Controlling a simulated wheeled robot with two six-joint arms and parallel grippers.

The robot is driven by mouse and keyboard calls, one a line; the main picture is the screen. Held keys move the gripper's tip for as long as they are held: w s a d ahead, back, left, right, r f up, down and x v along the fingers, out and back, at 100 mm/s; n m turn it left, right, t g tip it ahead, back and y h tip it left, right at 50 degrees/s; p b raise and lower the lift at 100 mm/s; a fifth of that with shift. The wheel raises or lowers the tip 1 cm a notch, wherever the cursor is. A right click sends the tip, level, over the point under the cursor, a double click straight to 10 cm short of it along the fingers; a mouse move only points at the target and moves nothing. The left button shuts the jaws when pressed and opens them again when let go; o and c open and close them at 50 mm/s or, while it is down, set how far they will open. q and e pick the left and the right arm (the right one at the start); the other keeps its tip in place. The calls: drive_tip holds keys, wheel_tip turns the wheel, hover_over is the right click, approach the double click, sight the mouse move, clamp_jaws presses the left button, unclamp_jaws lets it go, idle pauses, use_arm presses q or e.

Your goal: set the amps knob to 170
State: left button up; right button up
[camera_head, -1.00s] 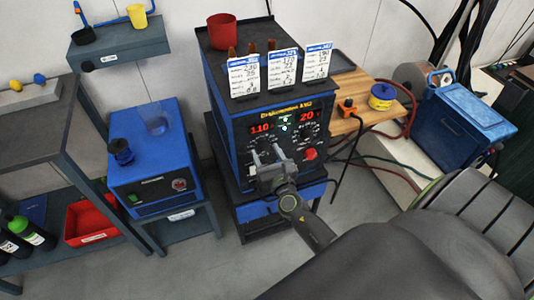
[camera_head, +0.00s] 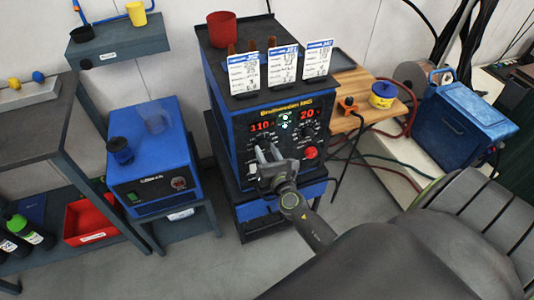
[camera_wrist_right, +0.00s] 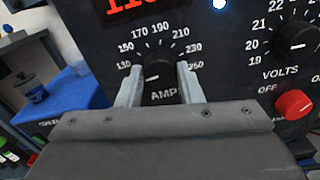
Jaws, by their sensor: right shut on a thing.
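The amps knob (camera_wrist_right: 160,85) is a round black knob with a white mark. It sits between the two fingers of my right gripper (camera_wrist_right: 160,76), which is shut on it. The white mark points left and slightly down, below the 130 label on the dial. The printed scale around the top of the knob shows 130 to 250. In the head view the amps display (camera_head: 261,126) on the welder (camera_head: 240,142) reads 110. My right gripper (camera_head: 268,151) covers the knob there. My left gripper is out of view.
The volts display (camera_head: 308,114) reads 20. Several white cards (camera_head: 282,68) and a red cup (camera_head: 222,30) stand on the welder. A blue machine (camera_head: 150,160) stands to the left.

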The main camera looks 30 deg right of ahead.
drive_tip(key=m+b, duration=0.1)
drive_tip(key=m, duration=0.3)
drive_tip(key=shift+f+b, duration=0.15)
drive_tip(key=shift+b, duration=0.25)
drive_tip(key=m+b, duration=0.2)
drive_tip(key=m, duration=0.4)
drive_tip(key=m+b, duration=0.1)
drive_tip(key=m, duration=0.2)
drive_tip(key=shift+m+b, duration=0.65)
drive_tip(key=shift+m, duration=0.95)
drive_tip(key=o, duration=1)
